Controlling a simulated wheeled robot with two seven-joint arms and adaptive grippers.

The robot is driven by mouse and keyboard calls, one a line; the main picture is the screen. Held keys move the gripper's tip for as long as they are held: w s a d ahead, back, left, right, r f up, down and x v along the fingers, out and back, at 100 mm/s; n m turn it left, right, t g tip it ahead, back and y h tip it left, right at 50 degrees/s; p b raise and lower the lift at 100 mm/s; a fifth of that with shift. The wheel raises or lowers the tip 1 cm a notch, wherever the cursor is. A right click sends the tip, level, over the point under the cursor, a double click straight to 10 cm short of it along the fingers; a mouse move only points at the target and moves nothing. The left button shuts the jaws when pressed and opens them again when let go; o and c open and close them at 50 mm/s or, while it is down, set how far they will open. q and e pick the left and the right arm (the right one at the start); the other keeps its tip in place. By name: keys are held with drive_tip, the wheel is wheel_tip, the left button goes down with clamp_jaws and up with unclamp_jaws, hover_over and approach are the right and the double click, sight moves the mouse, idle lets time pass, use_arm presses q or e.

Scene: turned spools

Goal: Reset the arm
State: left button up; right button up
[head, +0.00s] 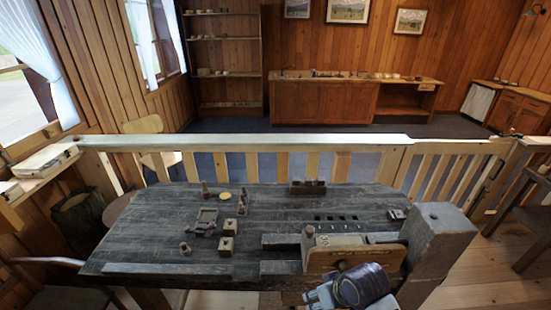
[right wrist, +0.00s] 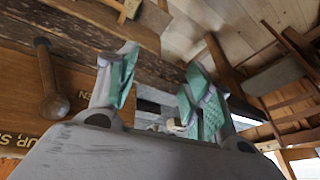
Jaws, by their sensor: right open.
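My right gripper (right wrist: 158,90) is open in the right wrist view, its two green-padded fingers apart with nothing held between them. In the head view my right arm comes up at the bottom, in front of the wooden sign board (head: 350,256) on the dark table (head: 150,225). The board also shows beside the gripper in the right wrist view (right wrist: 22,105), with a dark round-headed peg (right wrist: 50,88) over it. Small turned pieces stand on the table, one at the back (head: 205,188) and one nearer (head: 185,248). My left gripper is out of view.
Wooden blocks (head: 230,227), a dark square frame (head: 206,220) and a yellow disc (head: 225,195) lie mid-table. A small rack (head: 308,186) stands at the back. A thick grey post (head: 437,235) rises at the right. The table's left part is mostly clear. A railing (head: 250,143) runs behind.

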drive_tip(key=shift+s+d+f+m+h, duration=0.7)
drive_tip(key=shift+s+d+f+h, duration=0.45)
drive_tip(key=shift+s+d, duration=3.1)
wheel_tip(320, 180, down, 34)
drive_tip(key=s+d+g+b, duration=0.1)
drive_tip(key=b, duration=0.1)
drive_tip(key=s+d+f, duration=0.2)
drive_tip(key=s+f, duration=0.8)
drive_tip(key=s, duration=0.1)
drive_tip(key=s+d+f+g+b, duration=0.1)
drive_tip(key=s+d+f, duration=0.1)
drive_tip(key=s+f, duration=0.9)
drive_tip(key=shift+s+d, duration=0.2)
drive_tip(key=shift+s, duration=0.05)
drive_tip(key=shift+f+h, duration=0.1)
drive_tip(key=shift+h, duration=0.15)
drive_tip(key=shift+c, duration=0.2)
